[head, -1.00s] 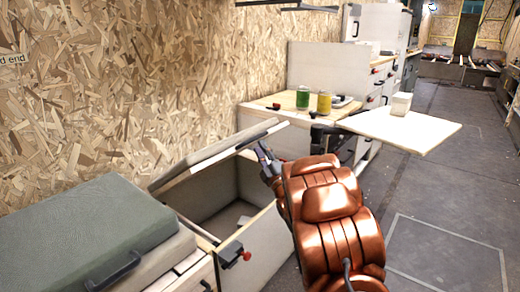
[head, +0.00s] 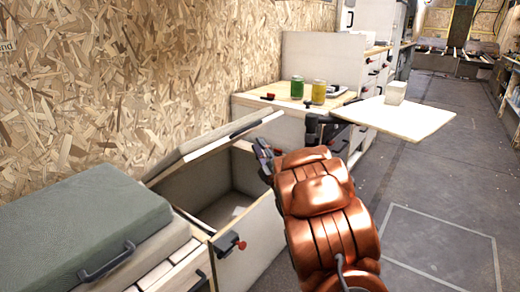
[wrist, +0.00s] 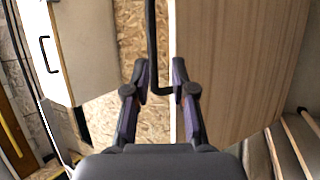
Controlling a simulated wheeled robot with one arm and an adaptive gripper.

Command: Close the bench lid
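The bench lid (head: 205,148) is raised at a slant over the open bench box (head: 262,235), whose inside shows below it. A dark handle lies along the lid's front edge. My gripper (head: 260,148) is just under and beside the lid's free edge. In the wrist view the lid's wooden underside (wrist: 235,70) fills the right. The thin black bent handle (wrist: 152,45) runs between the two fingertips of my gripper (wrist: 159,75). The fingers are apart with gaps beside the handle; I cannot tell whether either touches it.
A green-grey cushion (head: 75,225) with a black handle lies on the closed bench section at left. A red knob (head: 241,245) sticks out from the box front. Behind are a counter with green (head: 297,87) and yellow (head: 319,91) cans and a fold-out table (head: 405,119). Floor at right is clear.

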